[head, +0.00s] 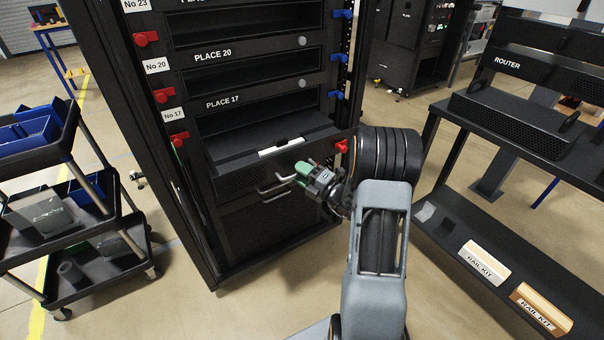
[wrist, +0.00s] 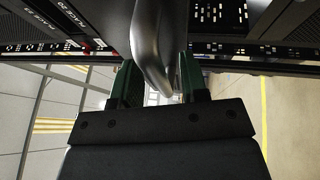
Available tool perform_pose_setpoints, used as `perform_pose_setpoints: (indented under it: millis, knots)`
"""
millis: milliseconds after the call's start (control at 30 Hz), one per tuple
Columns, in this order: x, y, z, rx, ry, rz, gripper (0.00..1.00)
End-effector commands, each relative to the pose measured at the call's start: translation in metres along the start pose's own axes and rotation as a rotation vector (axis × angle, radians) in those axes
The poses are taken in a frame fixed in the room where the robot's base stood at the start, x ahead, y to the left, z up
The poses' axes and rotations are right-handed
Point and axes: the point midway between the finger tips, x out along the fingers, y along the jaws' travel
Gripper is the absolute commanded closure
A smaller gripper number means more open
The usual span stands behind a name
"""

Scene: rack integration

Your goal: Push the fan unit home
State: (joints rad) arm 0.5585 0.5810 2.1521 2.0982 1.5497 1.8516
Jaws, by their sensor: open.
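The fan unit appears to be the black box (head: 240,182) in the bay marked PLACE 17; its top and front stand out past the rack face. A metal handle (head: 272,190) is on its front. My gripper (head: 303,172), with green fingers, is open in front of the unit's right side, close to the handle. In the wrist view a grey handle bar (wrist: 150,40) looms large and reaches down between the open green fingers (wrist: 158,85). I cannot tell whether the fingers touch it. The far end of the unit is hidden inside the rack.
The rack (head: 170,190) has red latches (head: 179,139) beside PLACE 17 and bays above it. A trolley with bins (head: 70,190) stands left. A shelf bench (head: 480,220) with rail kit boxes (head: 485,262) stands right. Floor shows between rack and trolley.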

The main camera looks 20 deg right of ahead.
Motion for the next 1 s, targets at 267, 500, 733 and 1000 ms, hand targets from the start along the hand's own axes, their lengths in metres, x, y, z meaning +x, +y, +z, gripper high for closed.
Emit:
perform_pose_setpoints:
  millis: [267, 500, 733, 1000]
  knots:
    - [0.000, 0.000, 0.000, 0.000, 0.000, 0.000, 0.82]
    - [0.000, 0.000, 0.000, 0.000, 0.000, 0.000, 1.00]
    - [0.000, 0.000, 0.000, 0.000, 0.000, 0.000, 1.00]
    - [0.012, -0.002, 0.004, 0.001, 0.001, -0.001, 1.00]
